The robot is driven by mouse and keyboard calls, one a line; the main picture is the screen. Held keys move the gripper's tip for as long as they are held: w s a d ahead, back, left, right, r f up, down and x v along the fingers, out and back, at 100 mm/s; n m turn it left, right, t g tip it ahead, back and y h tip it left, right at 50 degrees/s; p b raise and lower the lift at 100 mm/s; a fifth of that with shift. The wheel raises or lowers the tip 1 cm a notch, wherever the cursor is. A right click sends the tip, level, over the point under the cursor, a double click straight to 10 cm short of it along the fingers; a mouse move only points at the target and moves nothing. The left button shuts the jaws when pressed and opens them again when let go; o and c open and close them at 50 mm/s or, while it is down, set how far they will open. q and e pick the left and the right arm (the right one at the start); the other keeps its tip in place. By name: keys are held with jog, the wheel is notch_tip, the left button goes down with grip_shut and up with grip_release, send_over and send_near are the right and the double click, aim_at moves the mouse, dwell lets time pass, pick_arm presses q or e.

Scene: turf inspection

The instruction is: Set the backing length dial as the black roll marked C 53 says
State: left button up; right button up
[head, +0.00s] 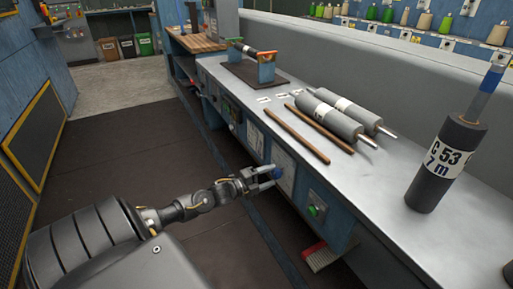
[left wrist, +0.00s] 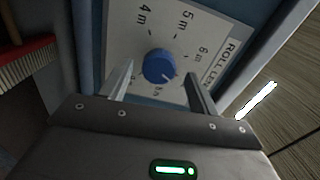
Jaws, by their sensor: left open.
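The black roll (head: 430,188) stands upright on the right of the bench, and its white label reads C 53, 7 m. My left gripper (head: 272,178) is open at the bench's front panel. In the left wrist view its fingers (left wrist: 159,82) are on either side of the blue dial knob (left wrist: 159,64), with no clear grip on it. The white dial plate (left wrist: 128,42) shows 4 m, 5 m and 6 m, and a partly cut-off heading starting ROLL L. A pale mark on the knob points to the picture's lower right. The number there is hidden by a finger. My right gripper is not in view.
Two grey rolls (head: 330,120) and thin brown rods (head: 308,142) lie on the bench (head: 385,205). A blue-ended stand (head: 265,70) holds a roller farther back. A green button (head: 313,210) is on the front panel, with a red brush (head: 320,257) below it.

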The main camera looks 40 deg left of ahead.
pick_arm(q)
jog(key=v, duration=0.8)
jog(key=shift+p, duration=0.3)
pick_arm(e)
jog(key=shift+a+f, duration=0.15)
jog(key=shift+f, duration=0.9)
